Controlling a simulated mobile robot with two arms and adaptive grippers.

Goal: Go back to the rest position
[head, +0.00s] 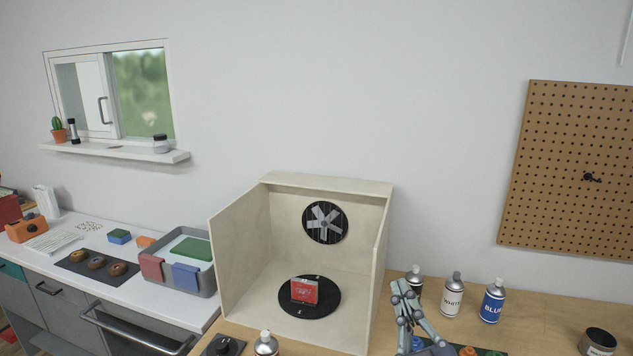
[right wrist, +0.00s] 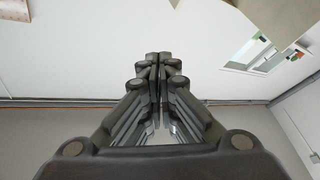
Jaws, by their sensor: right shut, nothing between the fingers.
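My right gripper (head: 404,290) is in the lower right of the head view, over the wooden table and to the right of the open box. It points upward in the picture, and its fingers are closed together with nothing between them. The right wrist view also shows the gripper (right wrist: 160,62), its fingertips meeting against a bare pale wall. A red block-like object (head: 304,291) stands on the black turntable (head: 325,308) inside the pale spray box (head: 232,262). My left gripper is not in the head view.
A white spray can (head: 452,297) and a blue spray can (head: 492,302) stand right of my right gripper. Another can (head: 414,279) is close behind it. A dark jar (head: 598,342) is at far right. A grey bin (head: 205,284) with cloths stands on the left counter.

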